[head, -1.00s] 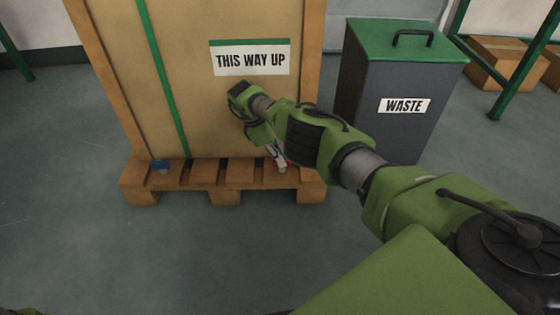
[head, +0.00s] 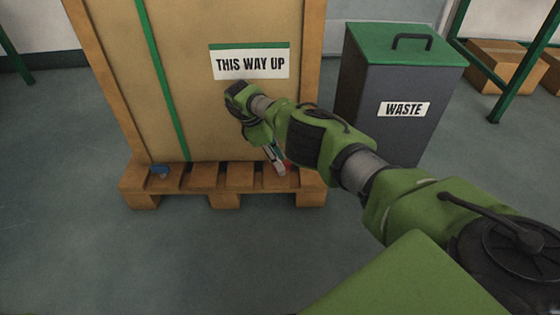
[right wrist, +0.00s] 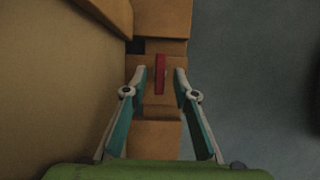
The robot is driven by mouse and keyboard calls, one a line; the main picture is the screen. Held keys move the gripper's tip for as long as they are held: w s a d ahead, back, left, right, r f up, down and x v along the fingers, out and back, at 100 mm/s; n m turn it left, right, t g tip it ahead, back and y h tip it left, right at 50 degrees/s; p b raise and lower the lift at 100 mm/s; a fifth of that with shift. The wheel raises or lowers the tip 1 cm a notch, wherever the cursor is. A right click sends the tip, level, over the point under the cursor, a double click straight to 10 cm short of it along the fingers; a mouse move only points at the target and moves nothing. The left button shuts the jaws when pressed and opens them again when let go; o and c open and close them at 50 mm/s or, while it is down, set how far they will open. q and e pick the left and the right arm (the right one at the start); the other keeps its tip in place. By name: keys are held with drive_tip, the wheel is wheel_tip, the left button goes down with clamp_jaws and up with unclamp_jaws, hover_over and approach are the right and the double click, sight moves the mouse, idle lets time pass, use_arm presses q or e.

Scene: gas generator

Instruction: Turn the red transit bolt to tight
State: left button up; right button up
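The red transit bolt (right wrist: 160,75) shows in the right wrist view as a narrow red bar on the wooden pallet (right wrist: 158,139). In the head view only a bit of the red bolt (head: 288,166) shows at the pallet's front right, partly hidden by my gripper. My right gripper (right wrist: 161,74) is open, its two fingertips on either side of the bar, with a small gap visible on each side. In the head view the right gripper (head: 277,160) points down at the pallet deck. My left gripper is not in view.
A grey waste bin (head: 385,125) with a green lid stands to the right. The floor in front is clear.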

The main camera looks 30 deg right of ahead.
drive_tip(key=v, duration=1)
drive_tip(key=shift+r, duration=0.35)
